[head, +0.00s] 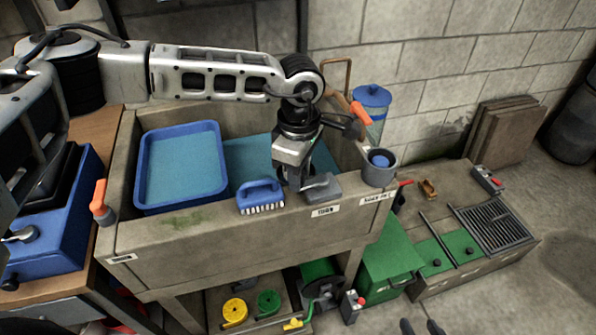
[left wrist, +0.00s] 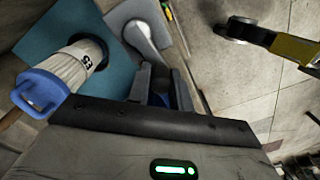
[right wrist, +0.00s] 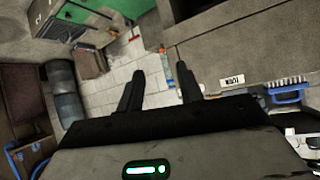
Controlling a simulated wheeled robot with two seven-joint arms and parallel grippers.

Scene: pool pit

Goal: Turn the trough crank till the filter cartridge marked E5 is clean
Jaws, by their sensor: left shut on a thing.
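The trough (head: 240,237) stands in the middle of the head view. A grey crank plate (head: 322,188) with a lever sits at its front edge, above a label reading TURN (head: 325,211). In the left wrist view the crank lever (left wrist: 143,36) runs down to my left gripper (left wrist: 160,85), which is shut on its handle; the grip is partly hidden. A pale pleated filter cartridge (left wrist: 75,70) with a blue handle stands beside it; its mark looks like E5 upside down. My left gripper (head: 290,178) hides it in the head view. My right gripper (right wrist: 157,92) is open and empty.
A blue tray (head: 182,205) lies in the trough's left part. A blue brush (head: 262,198) rests on the front rim, left of the crank. A grey cup (head: 380,170) is on the right corner. A low bench (head: 460,285) and green box (head: 388,262) stand right.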

